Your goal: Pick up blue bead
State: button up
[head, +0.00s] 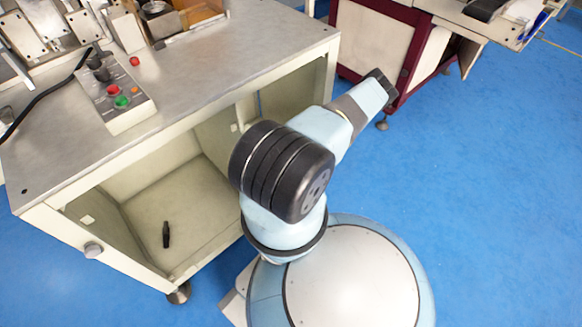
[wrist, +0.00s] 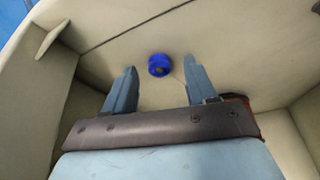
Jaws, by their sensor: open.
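The blue bead (wrist: 160,66) shows in the wrist view on a beige surface, just beyond and between my fingertips. It is short and round, with a dark centre. My gripper (wrist: 160,72) is open, its two blue-grey fingers apart on either side of the bead's line, with nothing between them. I cannot tell the exact gap between the fingertips and the bead. In the head view the bead does not show, and my gripper is hidden behind my arm.
In the head view, a metal-topped bench (head: 215,75) has an open cabinet below, with a small black object (head: 166,235) on its floor. A control box (head: 115,95) and a small red bead (head: 134,61) are on top. Beige walls surround the gripper in the wrist view.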

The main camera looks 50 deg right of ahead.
jog(key=shift+w+f, duration=0.1)
jog(key=shift+f, duration=0.1)
grip_shut()
dwell(0.5)
